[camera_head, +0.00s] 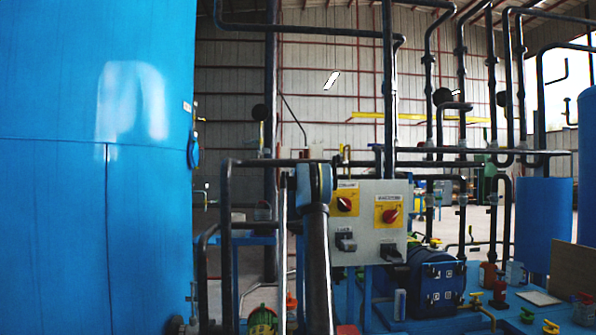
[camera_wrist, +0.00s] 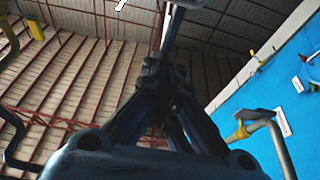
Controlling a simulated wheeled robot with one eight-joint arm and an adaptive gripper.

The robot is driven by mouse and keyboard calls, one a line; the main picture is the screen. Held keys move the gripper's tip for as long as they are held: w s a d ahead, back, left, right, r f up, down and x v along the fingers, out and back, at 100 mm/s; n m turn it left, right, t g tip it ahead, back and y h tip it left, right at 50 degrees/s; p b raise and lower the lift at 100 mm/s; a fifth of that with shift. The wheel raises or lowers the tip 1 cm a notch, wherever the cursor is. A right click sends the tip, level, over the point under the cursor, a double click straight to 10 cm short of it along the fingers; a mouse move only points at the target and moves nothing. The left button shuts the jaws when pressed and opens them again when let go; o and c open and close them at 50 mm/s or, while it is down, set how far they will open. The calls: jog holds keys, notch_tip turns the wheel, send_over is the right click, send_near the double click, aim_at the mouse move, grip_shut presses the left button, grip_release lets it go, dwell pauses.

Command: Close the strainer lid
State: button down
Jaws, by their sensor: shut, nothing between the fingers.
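I cannot pick out the strainer lid for certain in either view. A green fitting with a yellow part (camera_head: 262,320) sits low at the bottom edge of the head view, partly cut off; I cannot tell whether it belongs to the strainer. My gripper (camera_wrist: 165,68) shows in the wrist view, its dark fingers together and empty, with the roof and wall behind them. A slim dark pipe (camera_wrist: 174,25) appears beyond the fingertips; I cannot tell how far off it is. In the head view my arm rises in the middle, and the gripper cannot be made out.
A large blue tank (camera_head: 70,200) fills the left. A blue motor (camera_head: 432,283) and dark pipes crowd the right. A yellow-handled valve (camera_wrist: 240,131) is at the wrist view's right.

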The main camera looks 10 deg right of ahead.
jog(key=v, duration=0.7)
